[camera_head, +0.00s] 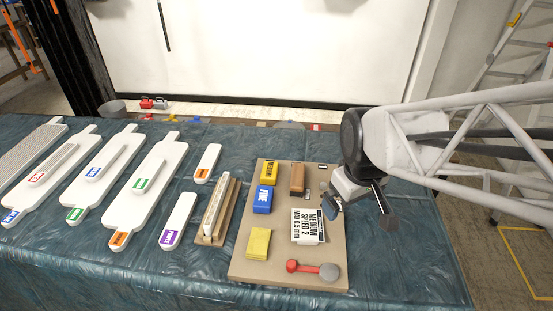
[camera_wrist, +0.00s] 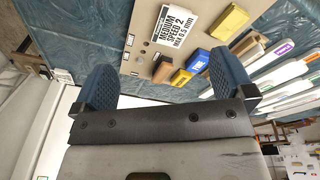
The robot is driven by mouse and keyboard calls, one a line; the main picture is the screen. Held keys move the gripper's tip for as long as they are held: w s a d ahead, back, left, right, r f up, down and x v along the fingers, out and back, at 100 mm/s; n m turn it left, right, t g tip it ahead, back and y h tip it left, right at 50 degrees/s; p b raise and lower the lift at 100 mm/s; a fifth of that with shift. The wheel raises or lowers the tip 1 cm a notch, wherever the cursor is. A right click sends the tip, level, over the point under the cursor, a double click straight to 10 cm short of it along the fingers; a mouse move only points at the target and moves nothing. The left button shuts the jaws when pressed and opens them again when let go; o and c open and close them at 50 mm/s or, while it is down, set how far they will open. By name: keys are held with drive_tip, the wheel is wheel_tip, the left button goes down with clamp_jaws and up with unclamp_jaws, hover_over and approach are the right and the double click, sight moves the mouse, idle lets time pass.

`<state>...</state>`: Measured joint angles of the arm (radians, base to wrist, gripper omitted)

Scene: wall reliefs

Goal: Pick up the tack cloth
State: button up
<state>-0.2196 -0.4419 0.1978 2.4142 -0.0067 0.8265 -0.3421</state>
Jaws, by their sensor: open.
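The tack cloth appears to be the plain yellow folded square (camera_head: 258,243) at the front left of the tan board (camera_head: 285,275). It also shows in the wrist view (camera_wrist: 228,20), at the top right past the white card. My gripper (camera_head: 350,204) is open and empty, above the right edge of the board, away from the yellow square. In the wrist view, the blue fingers of my gripper (camera_wrist: 160,66) are spread apart with nothing between them.
The board also holds a labelled yellow block (camera_head: 270,173), a blue block (camera_head: 263,200), a brown block (camera_head: 297,179), a white card (camera_head: 308,227) and a red-and-grey tool (camera_head: 314,269). A wooden rack (camera_head: 217,211) and several white paddles (camera_head: 148,190) lie left.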

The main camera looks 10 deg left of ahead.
drive_tip(key=w+a+f+n, duration=0.4)
drive_tip(key=a+f+n, duration=0.25)
drive_tip(key=a, duration=0.35)
drive_tip(key=n+g, duration=0.2)
drive_tip(key=n, duration=0.3)
hover_over(259, 241)
wheel_tip(259, 241, down, 10)
drive_tip(key=shift+w+f, duration=0.1)
drive_tip(key=shift+w, duration=0.05)
drive_tip(key=shift+f, duration=1.25)
drive_tip(key=shift+f, duration=0.1)
drive_tip(key=shift+f, duration=2.5)
drive_tip(key=shift+c, duration=0.5)
drive_tip(key=c, duration=0.5)
